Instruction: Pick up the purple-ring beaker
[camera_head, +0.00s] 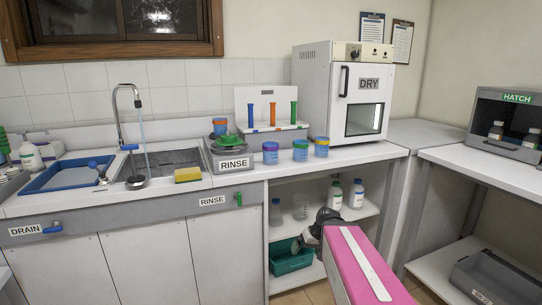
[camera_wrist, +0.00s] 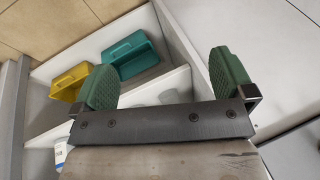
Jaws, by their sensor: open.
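Three blue beakers stand in a row on the counter in the head view. The leftmost has a purple-looking ring (camera_head: 270,153); a green-ring beaker (camera_head: 300,151) and a yellow-ring beaker (camera_head: 321,147) stand to its right. All look upright. My gripper (camera_head: 298,244) is low in front of the open shelves, below the counter top and apart from the beakers. In the wrist view my gripper (camera_wrist: 167,82) shows its two green pads wide apart with nothing between them. No beaker on the counter shows in the wrist view.
The counter (camera_head: 365,152) edge lies above my gripper. Bottles (camera_head: 356,193) stand on the shelf below. A teal bin (camera_wrist: 131,55) and yellow bin (camera_wrist: 68,82) sit lower.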

